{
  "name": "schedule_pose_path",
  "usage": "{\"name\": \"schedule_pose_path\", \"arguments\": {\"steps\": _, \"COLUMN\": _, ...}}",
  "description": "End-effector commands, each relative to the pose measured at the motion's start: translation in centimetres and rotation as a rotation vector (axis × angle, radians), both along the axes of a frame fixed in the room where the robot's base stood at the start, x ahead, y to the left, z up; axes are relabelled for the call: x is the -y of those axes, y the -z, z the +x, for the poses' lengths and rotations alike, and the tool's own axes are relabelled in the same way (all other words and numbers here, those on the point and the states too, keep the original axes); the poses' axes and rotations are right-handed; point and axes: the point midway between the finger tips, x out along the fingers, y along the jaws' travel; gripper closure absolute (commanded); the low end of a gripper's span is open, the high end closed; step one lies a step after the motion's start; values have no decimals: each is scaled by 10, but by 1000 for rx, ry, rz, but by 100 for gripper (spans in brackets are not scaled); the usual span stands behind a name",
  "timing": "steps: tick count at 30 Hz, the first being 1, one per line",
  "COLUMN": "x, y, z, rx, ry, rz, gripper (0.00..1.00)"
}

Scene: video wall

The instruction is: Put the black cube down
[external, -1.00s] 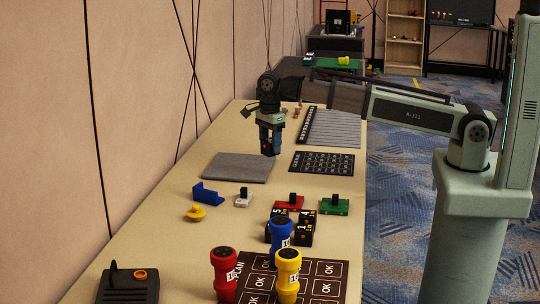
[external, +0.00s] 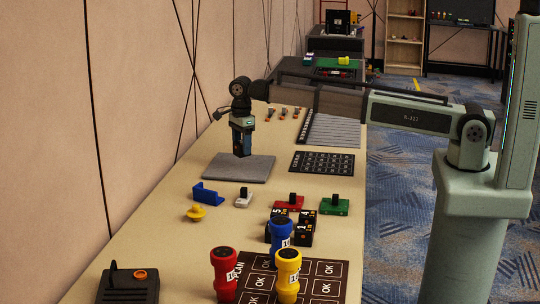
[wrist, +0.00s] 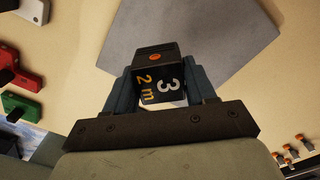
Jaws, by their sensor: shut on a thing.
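My gripper (external: 242,148) is shut on the black cube (wrist: 160,82), which carries an orange dot and the marks 3 and 2 m. The cube sits between the two fingers in the wrist view. In the external view the gripper points down over the grey square mat (external: 238,172), and the cube is hard to make out between the fingers. The mat also shows beyond the cube in the wrist view (wrist: 225,35). I cannot tell exactly how high the cube is above it.
On the table stand a blue bracket (external: 207,193), a white block (external: 243,197), a yellow knob (external: 196,213), a red block (external: 289,203) and a green block (external: 334,206). Black numbered cubes (external: 304,237) and red, blue and yellow cylinders (external: 288,275) are nearer. A black printed mat (external: 322,161) lies right.

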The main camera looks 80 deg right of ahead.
Motion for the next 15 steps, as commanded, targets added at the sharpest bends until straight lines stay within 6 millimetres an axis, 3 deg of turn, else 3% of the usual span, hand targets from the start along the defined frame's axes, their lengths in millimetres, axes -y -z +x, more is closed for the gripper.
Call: {"name": "schedule_pose_path", "arguments": {"steps": 15, "x": 0, "y": 50, "z": 0, "rx": 0, "ry": 0, "rz": 0, "gripper": 76}}
